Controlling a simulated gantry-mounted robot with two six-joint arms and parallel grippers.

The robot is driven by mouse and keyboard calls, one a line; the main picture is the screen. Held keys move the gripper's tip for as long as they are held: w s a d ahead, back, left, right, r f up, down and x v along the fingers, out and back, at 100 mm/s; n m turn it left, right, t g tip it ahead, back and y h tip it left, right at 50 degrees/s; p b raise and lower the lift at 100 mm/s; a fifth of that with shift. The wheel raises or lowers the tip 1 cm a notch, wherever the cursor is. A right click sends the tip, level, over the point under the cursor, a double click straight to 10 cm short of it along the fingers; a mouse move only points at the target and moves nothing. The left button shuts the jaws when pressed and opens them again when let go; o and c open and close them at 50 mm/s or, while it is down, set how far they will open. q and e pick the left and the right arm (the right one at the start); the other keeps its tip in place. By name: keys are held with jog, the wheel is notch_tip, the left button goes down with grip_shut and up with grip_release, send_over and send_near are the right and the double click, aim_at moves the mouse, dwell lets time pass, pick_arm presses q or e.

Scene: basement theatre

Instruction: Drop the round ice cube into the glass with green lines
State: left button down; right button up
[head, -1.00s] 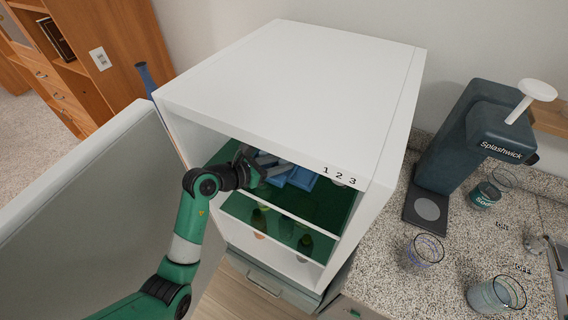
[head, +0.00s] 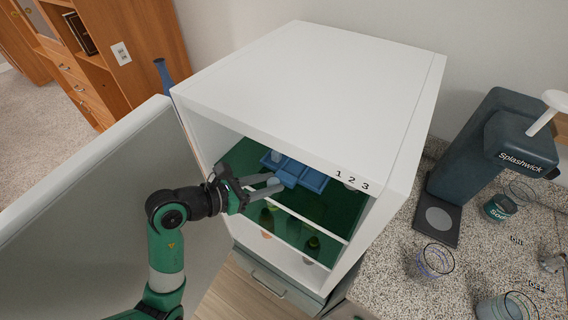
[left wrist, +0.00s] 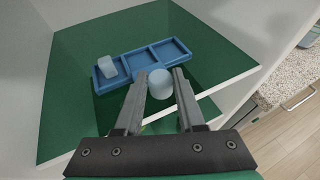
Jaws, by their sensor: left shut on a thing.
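My left gripper (head: 272,184) is at the open front of the white fridge, above its upper green shelf. In the left wrist view its fingers (left wrist: 160,88) are shut on a pale round ice cube (left wrist: 160,80), held at the fingertips. The ice cube cannot be made out in the head view. A glass (head: 435,260) with bluish-purple lines stands on the counter at right. A second glass (head: 508,307) is cut off at the bottom edge, and I cannot tell its line colour. My right gripper is out of view.
A blue ice tray (left wrist: 155,55) with a block-shaped cube (left wrist: 107,67) in its left compartment lies on the shelf. The white fridge (head: 310,80) has its door (head: 110,200) swung open at left. A Splashwick machine (head: 480,150) and another glass (head: 520,192) stand on the speckled counter.

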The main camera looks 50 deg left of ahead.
pick_arm(q)
jog(key=s+d, duration=0.2)
jog(key=s, duration=0.5)
jog(key=shift+p, duration=0.35)
